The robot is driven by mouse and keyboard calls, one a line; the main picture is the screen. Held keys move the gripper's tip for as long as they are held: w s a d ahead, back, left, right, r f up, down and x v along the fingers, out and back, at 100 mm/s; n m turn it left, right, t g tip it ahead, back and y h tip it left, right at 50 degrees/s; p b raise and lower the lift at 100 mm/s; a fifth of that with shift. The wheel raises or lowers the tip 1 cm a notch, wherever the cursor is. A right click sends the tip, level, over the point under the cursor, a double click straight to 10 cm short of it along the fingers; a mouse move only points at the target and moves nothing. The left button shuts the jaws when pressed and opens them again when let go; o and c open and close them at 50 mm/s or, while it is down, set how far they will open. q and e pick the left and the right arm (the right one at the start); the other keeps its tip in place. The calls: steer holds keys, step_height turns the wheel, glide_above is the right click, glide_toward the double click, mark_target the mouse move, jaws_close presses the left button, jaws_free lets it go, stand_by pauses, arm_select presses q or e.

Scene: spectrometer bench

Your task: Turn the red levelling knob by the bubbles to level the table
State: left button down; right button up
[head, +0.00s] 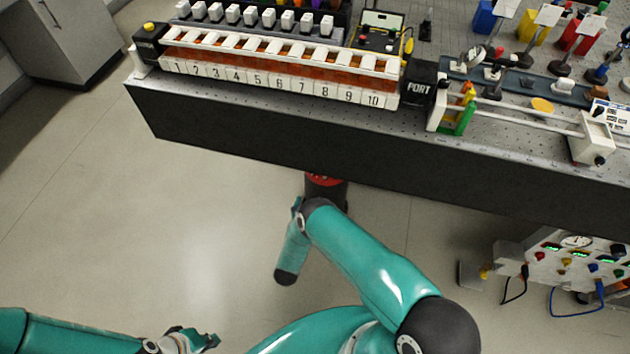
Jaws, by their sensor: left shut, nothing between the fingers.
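The red knob (540,256) sits on a white levelling panel (508,263) at the lower right, beside small green windows (551,247) that look like the bubbles. The bubbles inside are too small to read. My left gripper (205,341) is at the bottom left, low over the floor, shut and empty, far from the panel. My right arm reaches up the middle of the view to just below the bench's front edge. I cannot make out its gripper.
The panel also has a yellow knob (566,261), a blue knob (593,267), a round gauge (576,241) and hanging cables. The bench (300,130) crosses the top, carrying a numbered rack (280,83) and optics. Floor (130,220) is clear at the left.

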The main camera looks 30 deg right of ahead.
mark_target(317, 179)
steer(key=x, duration=1)
steer(key=shift+w+d+b, duration=0.15)
steer(key=shift+w+b, duration=0.1)
steer(key=shift+b, duration=0.05)
